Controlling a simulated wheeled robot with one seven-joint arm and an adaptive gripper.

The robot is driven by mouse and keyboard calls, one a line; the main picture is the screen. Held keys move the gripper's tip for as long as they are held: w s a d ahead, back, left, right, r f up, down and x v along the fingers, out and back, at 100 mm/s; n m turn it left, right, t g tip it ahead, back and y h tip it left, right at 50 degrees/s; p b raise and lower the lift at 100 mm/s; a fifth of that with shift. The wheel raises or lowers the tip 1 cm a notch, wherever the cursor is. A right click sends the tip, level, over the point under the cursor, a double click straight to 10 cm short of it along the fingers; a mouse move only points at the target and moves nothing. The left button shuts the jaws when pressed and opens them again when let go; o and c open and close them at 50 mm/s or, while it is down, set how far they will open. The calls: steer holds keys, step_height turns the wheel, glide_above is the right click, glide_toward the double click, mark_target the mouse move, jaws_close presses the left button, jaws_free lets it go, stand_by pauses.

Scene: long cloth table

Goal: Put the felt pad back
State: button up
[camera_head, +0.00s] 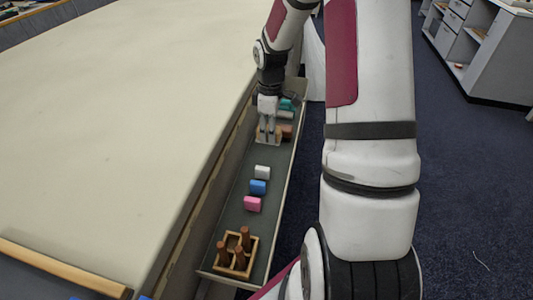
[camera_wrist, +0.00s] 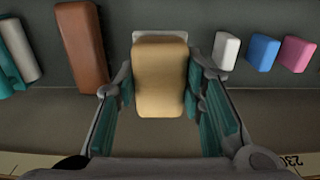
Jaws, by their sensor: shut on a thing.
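A tan, rounded block, likely the felt pad (camera_wrist: 160,80), is between the fingers of my gripper (camera_wrist: 163,103) in the wrist view. My gripper is shut on it, with one finger along each side. A pale flat piece (camera_wrist: 190,45) shows behind the pad's far end; I cannot tell whether they touch. In the head view my gripper (camera_head: 268,138) is low over the narrow grey tray (camera_head: 228,195) beside the table. The fingers hide most of the pad there.
In the tray are white (camera_head: 262,172), blue (camera_head: 259,187) and pink (camera_head: 253,204) blocks and a wooden peg holder (camera_head: 236,255). Beyond my gripper lie a brown block (camera_wrist: 82,45), a grey piece (camera_wrist: 18,48) and a teal piece (camera_wrist: 8,70). The cloth table (camera_head: 110,120) is bare.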

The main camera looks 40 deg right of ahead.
mark_target(270, 157)
steer(key=shift+f+b, duration=0.75)
steer(key=shift+f, duration=3)
steer(key=shift+f, duration=0.2)
steer(key=o, duration=1.1)
steer(key=shift+r, duration=0.1)
